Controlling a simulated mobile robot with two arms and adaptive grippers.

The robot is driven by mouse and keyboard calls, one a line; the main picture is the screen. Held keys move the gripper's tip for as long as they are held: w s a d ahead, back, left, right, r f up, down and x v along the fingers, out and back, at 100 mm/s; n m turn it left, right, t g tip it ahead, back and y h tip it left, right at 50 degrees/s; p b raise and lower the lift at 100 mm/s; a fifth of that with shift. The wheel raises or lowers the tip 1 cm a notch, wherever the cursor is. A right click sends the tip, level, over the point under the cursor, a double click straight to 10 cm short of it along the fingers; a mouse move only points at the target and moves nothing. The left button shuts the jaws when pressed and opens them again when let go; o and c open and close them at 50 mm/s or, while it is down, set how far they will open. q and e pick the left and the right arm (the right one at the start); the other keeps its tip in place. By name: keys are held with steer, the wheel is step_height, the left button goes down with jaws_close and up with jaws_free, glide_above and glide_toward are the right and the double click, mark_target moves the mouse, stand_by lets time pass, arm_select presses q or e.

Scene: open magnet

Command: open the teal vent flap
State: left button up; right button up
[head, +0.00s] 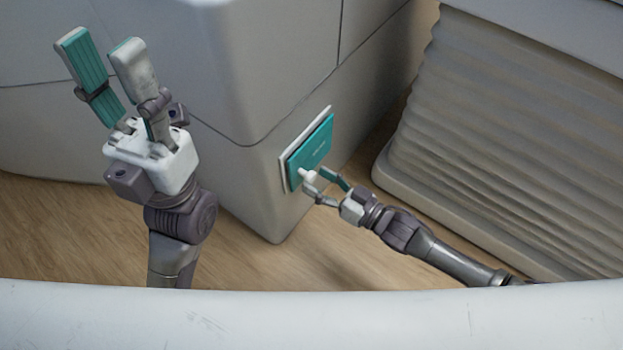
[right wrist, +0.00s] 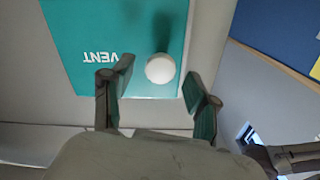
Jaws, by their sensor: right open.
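The teal vent flap (head: 311,148) sits in a pale frame low on the side of a grey cabinet, and looks closed. In the right wrist view the flap (right wrist: 95,30) carries the word VENT, upside down. A round white knob (right wrist: 160,68) stands out near its edge. My right gripper (head: 314,186) is at the flap's lower corner. In the right wrist view its open fingers (right wrist: 158,90) stand on either side of the knob, with gaps to it. My left gripper (head: 100,50) is raised at the left, fingers apart and empty, away from the flap.
The grey cabinet (head: 215,80) fills the back. A ribbed grey unit (head: 490,120) stands at the right, near my right arm. Wooden floor (head: 260,260) shows between them. A white curved edge (head: 310,320) crosses the bottom of the head view.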

steer(key=shift+x, duration=1.2)
jaws_close()
